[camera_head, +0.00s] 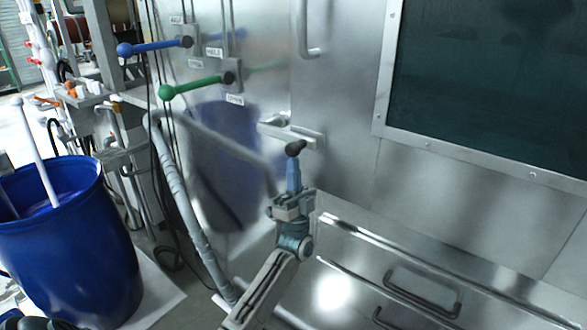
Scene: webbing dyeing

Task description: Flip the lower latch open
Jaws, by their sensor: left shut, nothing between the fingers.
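The lower latch (302,136) is a pale metal lever with a small pivot block on the steel door (345,150). It lies near the middle of the view, sloping slightly down to the right. My left gripper (295,148) reaches up from below. Its dark fingertips are shut and empty, and overlap the lower edge of the latch in the picture. I cannot tell whether they touch it. My right gripper is not in view.
A metal handle (309,30) sits higher on the door. Blue (150,47) and green (190,87) levers stick out at upper left. A blue barrel (75,250) stands at left. A steel ledge with handles (422,291) lies at lower right, beneath a dark window (490,85).

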